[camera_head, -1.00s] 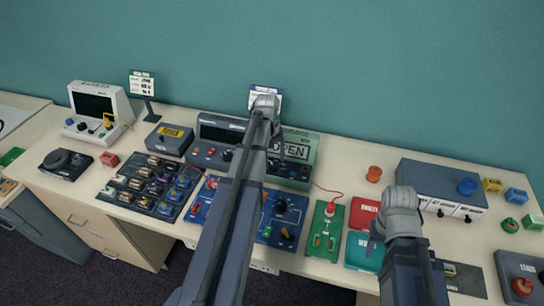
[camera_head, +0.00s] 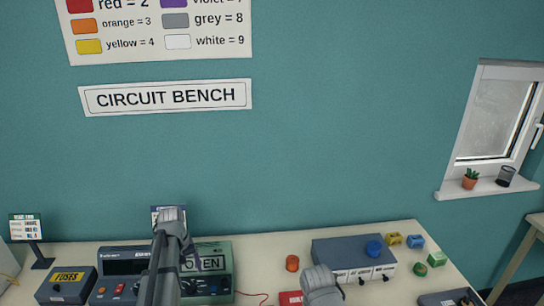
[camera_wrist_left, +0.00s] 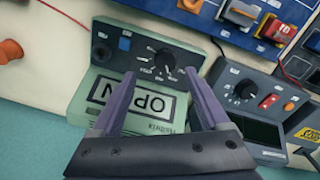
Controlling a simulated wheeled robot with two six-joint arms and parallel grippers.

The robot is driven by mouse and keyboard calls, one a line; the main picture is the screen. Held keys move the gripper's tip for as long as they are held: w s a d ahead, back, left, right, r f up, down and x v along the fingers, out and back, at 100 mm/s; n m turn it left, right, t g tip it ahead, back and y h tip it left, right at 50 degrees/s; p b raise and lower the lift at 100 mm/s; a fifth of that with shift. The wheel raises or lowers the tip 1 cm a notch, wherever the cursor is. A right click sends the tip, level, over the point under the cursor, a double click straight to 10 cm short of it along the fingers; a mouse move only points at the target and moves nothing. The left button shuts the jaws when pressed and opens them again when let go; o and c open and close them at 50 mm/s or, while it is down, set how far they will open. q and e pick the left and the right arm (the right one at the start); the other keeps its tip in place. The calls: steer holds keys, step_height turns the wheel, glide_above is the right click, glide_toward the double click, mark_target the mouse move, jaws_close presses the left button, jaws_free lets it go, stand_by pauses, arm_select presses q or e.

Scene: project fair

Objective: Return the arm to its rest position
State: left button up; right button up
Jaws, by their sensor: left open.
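My left arm (camera_head: 165,255) reaches up from the bottom of the head view. Its left gripper (camera_wrist_left: 159,78) is open and empty in the left wrist view, with two purple fingers apart. The fingers show in front of the green meter (camera_wrist_left: 88,90), which has a dial and an OPEN display; I cannot tell the gap between them. The meter also shows in the head view (camera_head: 222,253), partly behind my arm. My right arm's grey wrist (camera_head: 320,284) shows at the bottom edge; its jaws cannot be made out.
A grey power unit (camera_wrist_left: 262,92) stands beside the meter. A fuses box (camera_head: 66,286) and small sign (camera_head: 26,228) are at the left. A grey drawer unit (camera_head: 340,252), an orange spool (camera_head: 292,263) and coloured blocks are at the right.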

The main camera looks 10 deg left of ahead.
arm_select(q)
steer(key=s+d+f+m+b, duration=0.2)
steer(key=s+d+m, duration=0.3)
steer(key=d, duration=1)
steer(key=s+d+f+m+y+b, duration=0.1)
steer(key=s+d+f+m+b, duration=0.1)
steer(key=s+d+m, duration=0.4)
steer(key=s+d, duration=0.5)
steer(key=d, duration=0.3)
steer(key=shift+d+g+y, duration=0.3)
steer(key=shift+d, duration=0.05)
